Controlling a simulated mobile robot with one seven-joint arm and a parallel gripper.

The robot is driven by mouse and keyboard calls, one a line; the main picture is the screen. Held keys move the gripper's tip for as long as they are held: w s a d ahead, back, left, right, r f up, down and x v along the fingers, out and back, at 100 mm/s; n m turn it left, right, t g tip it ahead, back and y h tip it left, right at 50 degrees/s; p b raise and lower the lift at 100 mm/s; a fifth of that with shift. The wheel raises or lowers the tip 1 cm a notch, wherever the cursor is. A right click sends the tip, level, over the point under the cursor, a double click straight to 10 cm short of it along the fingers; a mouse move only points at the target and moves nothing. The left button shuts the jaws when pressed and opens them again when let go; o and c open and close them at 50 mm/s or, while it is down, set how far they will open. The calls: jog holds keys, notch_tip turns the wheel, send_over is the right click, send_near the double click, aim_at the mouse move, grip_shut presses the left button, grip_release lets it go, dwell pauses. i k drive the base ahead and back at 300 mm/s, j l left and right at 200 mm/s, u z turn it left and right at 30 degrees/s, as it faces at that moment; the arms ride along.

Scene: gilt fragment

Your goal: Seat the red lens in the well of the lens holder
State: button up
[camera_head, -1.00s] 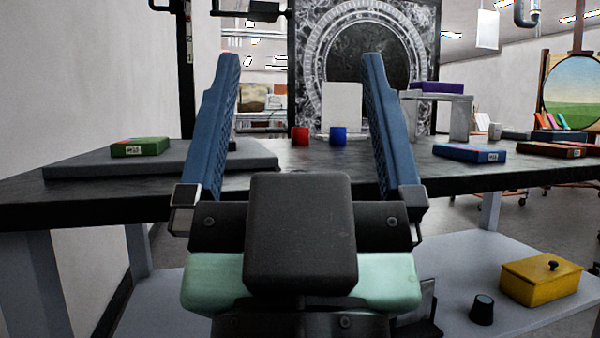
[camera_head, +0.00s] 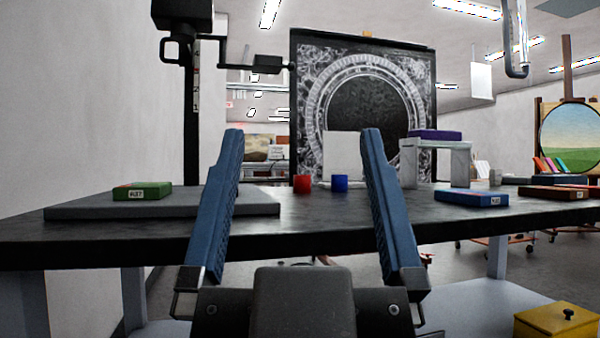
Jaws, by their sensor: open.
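A small red cylinder-like piece (camera_head: 303,184), which looks like the red lens, stands on the dark tabletop near its far side. A similar blue piece (camera_head: 340,183) stands just to its right, apart from it. My gripper (camera_head: 302,140) points forward with its two blue fingers wide apart and nothing between them. In the picture both small pieces show between the fingers, but they are farther off on the table. I cannot make out a lens holder or its well for sure.
A grey slab (camera_head: 90,207) with a green labelled box (camera_head: 142,191) lies left on the table (camera_head: 300,228). A white panel (camera_head: 343,158) stands behind the pieces. A pale stand (camera_head: 447,165) bears a purple block (camera_head: 435,135). A blue box (camera_head: 471,199) lies at right.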

aim_at(268, 65)
jog(key=i+l+u, duration=0.2)
jog(key=l+u, duration=0.15)
jog(key=l, duration=0.25)
jog(key=i+l+u, duration=0.1)
jog(key=l+u, duration=0.2)
jog(key=l, duration=0.3)
jog(key=l+u, duration=0.35)
jog(key=l, duration=0.3)
jog(key=i, duration=0.05)
